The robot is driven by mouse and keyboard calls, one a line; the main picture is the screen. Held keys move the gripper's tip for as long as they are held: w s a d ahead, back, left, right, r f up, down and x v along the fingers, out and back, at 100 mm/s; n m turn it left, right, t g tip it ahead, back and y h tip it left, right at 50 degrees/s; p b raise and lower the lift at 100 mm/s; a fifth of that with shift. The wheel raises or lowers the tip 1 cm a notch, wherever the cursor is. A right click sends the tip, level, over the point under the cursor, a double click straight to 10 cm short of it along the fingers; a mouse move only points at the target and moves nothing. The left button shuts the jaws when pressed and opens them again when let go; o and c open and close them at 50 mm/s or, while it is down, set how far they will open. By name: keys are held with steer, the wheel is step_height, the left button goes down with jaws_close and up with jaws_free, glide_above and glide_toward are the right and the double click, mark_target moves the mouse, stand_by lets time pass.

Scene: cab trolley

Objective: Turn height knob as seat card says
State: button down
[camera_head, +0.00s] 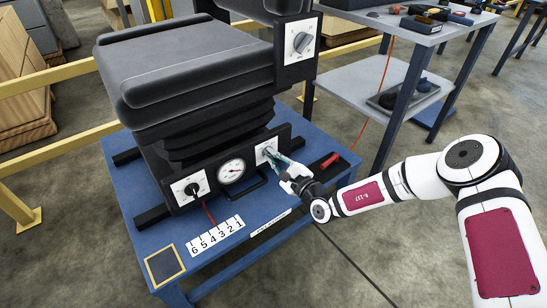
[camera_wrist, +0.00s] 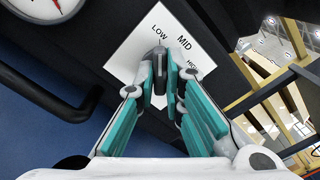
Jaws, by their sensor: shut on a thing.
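The height knob (camera_wrist: 160,56), a dark knob on a white plate (camera_wrist: 143,45) marked LOW, MID and a third word partly hidden, is at the top of the wrist view. In the head view its white plate (camera_head: 262,150) is on the right of the seat base's front. My gripper (camera_wrist: 163,78) is shut on this knob, teal pads on either side; it also shows in the head view (camera_head: 277,158). The knob's upper end lies near LOW and MID; its exact setting is unclear. No clearly readable seat card shows; a white strip (camera_head: 270,222) has tiny print.
The black seat (camera_head: 190,75) stands on a blue trolley (camera_head: 140,255). A round gauge (camera_head: 231,171), another knob (camera_head: 192,189) and a black handle are beside the plate. A number strip (camera_head: 215,235) and a red-handled tool (camera_head: 330,160) lie on the trolley. A grey bench stands behind right.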

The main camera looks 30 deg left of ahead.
steer(key=shift+m+p, duration=0.35)
steer(key=shift+m, duration=0.05)
steer(key=m+p, duration=0.7)
steer(key=m, duration=0.9)
steer(key=shift+d+f+m+p, duration=0.1)
steer(key=shift+m+p, duration=0.3)
steer(key=c, duration=1.7)
jaws_free()
steer(key=shift+w, duration=0.1)
steer(key=v, duration=1.2)
